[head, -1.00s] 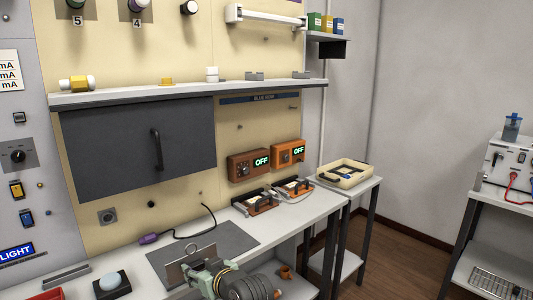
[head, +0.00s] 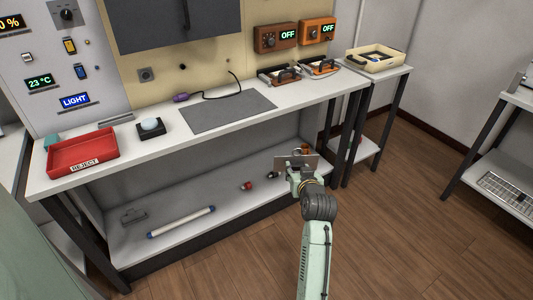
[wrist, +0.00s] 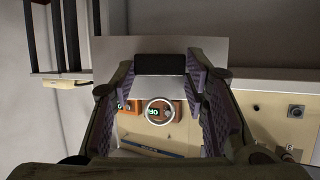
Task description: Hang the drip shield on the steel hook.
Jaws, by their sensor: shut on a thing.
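My gripper (head: 304,178) is shut on the drip shield, a thin grey metal plate (head: 284,162). In the head view the shield shows in front of the bench's lower shelf, below the worktop's front edge in the picture. In the wrist view the shield (wrist: 112,55) spans behind the two fingers of my gripper (wrist: 160,95), with a dark block between them. A pale ring (wrist: 160,111) shows between the fingers. I cannot pick out the steel hook in any current frame.
The worktop (head: 85,178) holds a red reject tray (head: 82,155), a grey mat (head: 228,109) and two orange-and-black devices. The lower shelf holds a white tube (head: 181,222). Wooden floor (head: 400,220) is clear at right.

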